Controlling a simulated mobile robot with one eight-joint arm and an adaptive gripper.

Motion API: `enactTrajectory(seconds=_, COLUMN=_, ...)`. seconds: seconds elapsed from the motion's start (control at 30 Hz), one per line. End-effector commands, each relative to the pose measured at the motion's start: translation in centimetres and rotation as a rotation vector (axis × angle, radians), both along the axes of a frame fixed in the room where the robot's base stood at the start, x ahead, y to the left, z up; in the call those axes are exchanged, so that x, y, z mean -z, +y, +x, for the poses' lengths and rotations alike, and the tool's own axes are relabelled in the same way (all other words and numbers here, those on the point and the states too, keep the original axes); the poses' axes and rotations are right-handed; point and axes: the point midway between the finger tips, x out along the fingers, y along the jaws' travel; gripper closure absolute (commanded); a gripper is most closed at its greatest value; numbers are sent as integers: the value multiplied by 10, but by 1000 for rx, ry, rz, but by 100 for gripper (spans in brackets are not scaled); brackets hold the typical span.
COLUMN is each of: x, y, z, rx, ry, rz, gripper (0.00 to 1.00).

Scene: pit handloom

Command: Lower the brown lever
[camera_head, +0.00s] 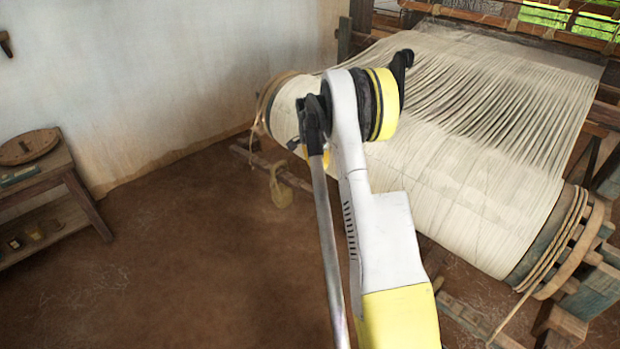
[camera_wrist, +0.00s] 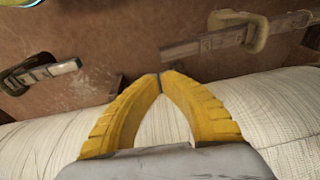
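I cannot make out for sure which part is the brown lever. In the head view my arm hides most of the gripper and part of the beam.
A low wooden bar (camera_head: 300,183) with a hanging tan loop (camera_head: 281,188) lies past the beam's left end. A wooden table (camera_head: 45,185) stands at the left wall. The brown floor between is clear. The loom's wooden frame fills the right.

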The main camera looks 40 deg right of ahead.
Motion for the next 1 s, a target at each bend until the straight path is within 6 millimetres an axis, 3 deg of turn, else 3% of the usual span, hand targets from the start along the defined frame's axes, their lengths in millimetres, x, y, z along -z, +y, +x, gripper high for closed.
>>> enactTrajectory(seconds=0.53, x=108, y=-19, z=8, rx=-3, ry=-1, rz=-1, gripper=100)
enactTrajectory(seconds=0.7, x=124, y=-22, z=9, rx=-4, ry=-1, rz=-1, gripper=100)
enactTrajectory(seconds=1.0, x=127, y=-23, z=9, rx=-4, ry=-1, rz=-1, gripper=100)
